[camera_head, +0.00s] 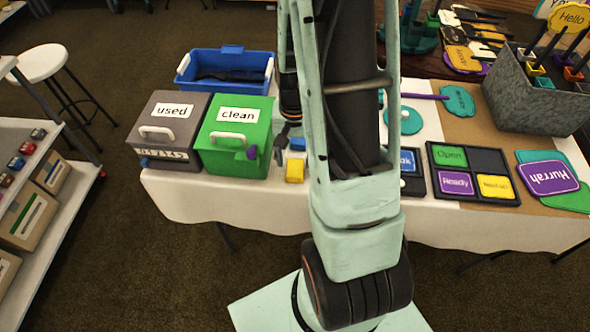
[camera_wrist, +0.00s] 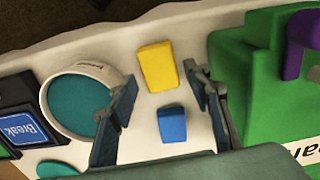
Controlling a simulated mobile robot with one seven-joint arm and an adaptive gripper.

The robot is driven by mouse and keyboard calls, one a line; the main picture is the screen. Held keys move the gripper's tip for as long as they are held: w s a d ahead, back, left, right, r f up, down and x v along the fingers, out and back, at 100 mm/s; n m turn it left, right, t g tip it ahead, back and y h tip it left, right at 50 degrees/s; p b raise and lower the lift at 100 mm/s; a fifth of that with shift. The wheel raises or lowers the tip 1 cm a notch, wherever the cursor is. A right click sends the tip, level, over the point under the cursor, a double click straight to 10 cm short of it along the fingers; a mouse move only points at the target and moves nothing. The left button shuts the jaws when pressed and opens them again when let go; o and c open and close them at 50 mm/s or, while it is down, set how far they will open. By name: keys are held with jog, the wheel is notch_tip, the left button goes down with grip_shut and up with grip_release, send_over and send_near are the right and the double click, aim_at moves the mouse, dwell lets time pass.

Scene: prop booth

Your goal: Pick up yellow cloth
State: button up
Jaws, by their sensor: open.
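The yellow cloth (camera_head: 295,171) is a small folded block near the front edge of the white table, right of the green "clean" box. It also shows in the wrist view (camera_wrist: 157,66). A similar blue cloth (camera_wrist: 172,124) lies close behind it and also shows in the head view (camera_head: 297,144). In the wrist view my gripper (camera_wrist: 160,78) is open and empty. Its fingers are on either side, with the yellow cloth ahead between the fingertips and the blue one deeper between the fingers. I cannot tell its height above the table. In the head view my arm hides much of the gripper.
The green "clean" box (camera_head: 232,160) stands close on the left, beside the grey "used" box (camera_head: 165,150). A blue bin (camera_head: 200,88) is behind them. In the wrist view a white round container (camera_wrist: 50,98) with a teal top stands left of my gripper, near a "Break" sign (camera_wrist: 22,130).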

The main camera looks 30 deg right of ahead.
aim_at(295, 168)
jog(key=shift+d+f, duration=0.1)
jog(key=shift+f, duration=1.9)
jog(key=c, duration=0.8)
jog(key=shift+r, duration=0.15)
